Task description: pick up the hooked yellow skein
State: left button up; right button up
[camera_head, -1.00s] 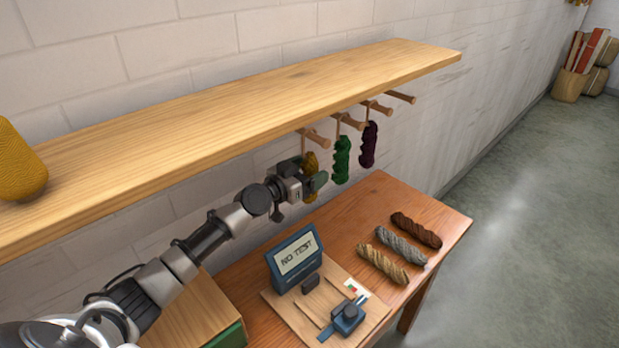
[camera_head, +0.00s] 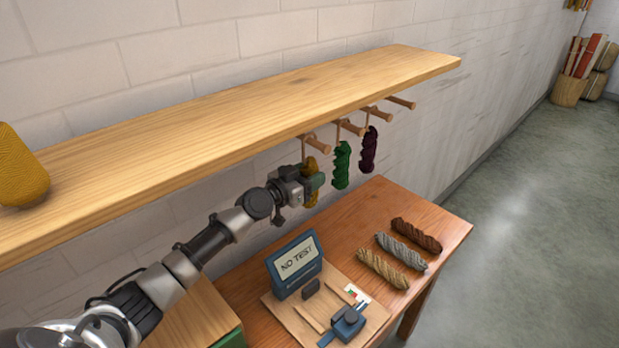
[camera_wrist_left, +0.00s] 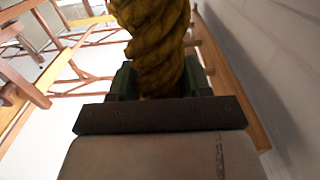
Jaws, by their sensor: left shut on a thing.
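The yellow skein (camera_head: 311,165) hangs below the nearest wooden peg (camera_head: 315,144) under the shelf. My left gripper (camera_head: 312,185) is shut on it at its middle and hides part of it. In the left wrist view the twisted yellow skein (camera_wrist_left: 155,45) sits between the green finger pads (camera_wrist_left: 160,85) and rises up out of the picture. Its loop appears to be still at the peg. My right gripper is not in view.
Green (camera_head: 341,165) and dark purple (camera_head: 369,150) skeins hang on neighbouring pegs, close to my gripper's right. The wooden shelf (camera_head: 230,115) is just above. Below, the table (camera_head: 345,225) holds a "NO TEST" display (camera_head: 295,262) and three skeins lying down, the nearest tan (camera_head: 382,268).

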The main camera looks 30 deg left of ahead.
aim_at(302, 168)
pick_arm(q)
notch_tip(302, 168, up, 3)
jog(key=shift+p, duration=0.6)
jog(key=shift+s+a+r, duration=0.15)
jog(key=shift+s, duration=0.1)
jog(key=b+v, duration=0.4)
jog(key=v, duration=1.3)
jog(key=shift+s, duration=0.2)
jog(key=shift+a+b, duration=0.1)
jog(key=shift+b, duration=0.2)
jog(key=b+v, duration=0.2)
jog(key=v, duration=0.1)
jog(key=shift+s, duration=0.35)
